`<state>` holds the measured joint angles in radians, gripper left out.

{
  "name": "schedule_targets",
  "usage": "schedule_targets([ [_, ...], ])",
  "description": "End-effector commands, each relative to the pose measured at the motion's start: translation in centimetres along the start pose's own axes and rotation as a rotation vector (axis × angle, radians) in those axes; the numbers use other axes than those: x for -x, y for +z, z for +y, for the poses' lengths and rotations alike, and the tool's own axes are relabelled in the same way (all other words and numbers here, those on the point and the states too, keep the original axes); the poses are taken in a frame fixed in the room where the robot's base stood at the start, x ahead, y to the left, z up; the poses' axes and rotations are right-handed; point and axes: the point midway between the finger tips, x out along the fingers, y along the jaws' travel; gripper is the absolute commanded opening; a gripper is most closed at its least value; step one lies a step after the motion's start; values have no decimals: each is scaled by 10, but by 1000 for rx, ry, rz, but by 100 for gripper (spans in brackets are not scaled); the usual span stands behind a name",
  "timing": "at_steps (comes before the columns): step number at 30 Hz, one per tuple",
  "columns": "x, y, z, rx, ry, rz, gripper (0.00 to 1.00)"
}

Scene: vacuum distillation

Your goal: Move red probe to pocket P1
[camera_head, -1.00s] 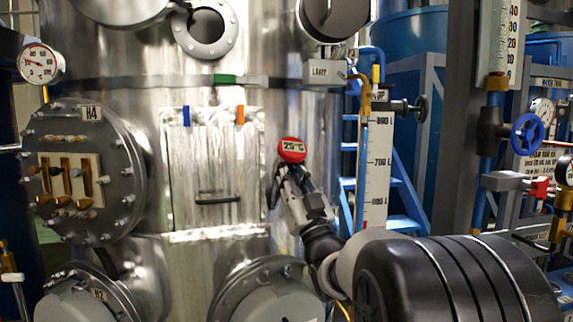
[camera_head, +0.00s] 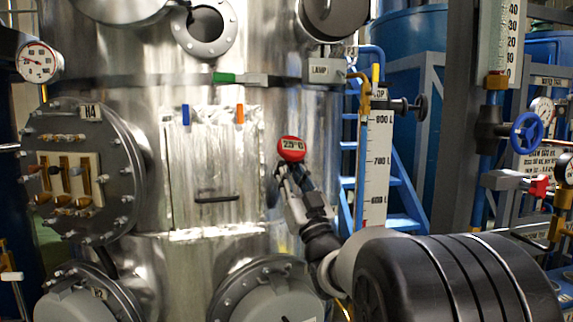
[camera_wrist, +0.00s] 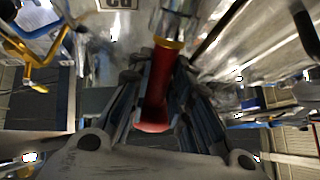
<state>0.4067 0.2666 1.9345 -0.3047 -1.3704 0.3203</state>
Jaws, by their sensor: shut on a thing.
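The red probe (camera_head: 291,149) has a round red head with a small white display, facing the camera in the head view. My gripper (camera_head: 284,172) is just below the head, in front of the steel vessel. In the wrist view the probe (camera_wrist: 160,85) shows as a red cylinder with a yellowish ring at its far end. My gripper (camera_wrist: 158,80) is shut on it, with one finger on each side. The probe's tip is hidden in the head view. I cannot make out any label reading P1.
The steel vessel (camera_head: 300,95) fills the middle, with a handled panel (camera_head: 215,160), blue, orange and green tags and bolted flanges. A lamp box (camera_head: 324,72), level scale (camera_head: 378,165) and blue ladder (camera_head: 400,190) stand at right.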

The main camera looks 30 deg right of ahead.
Motion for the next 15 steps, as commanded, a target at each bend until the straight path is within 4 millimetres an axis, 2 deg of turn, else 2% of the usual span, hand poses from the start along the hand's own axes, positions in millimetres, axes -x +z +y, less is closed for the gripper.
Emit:
schedule_targets([
  [15, 0, -21, 0, 1, 0, 2, 0],
])
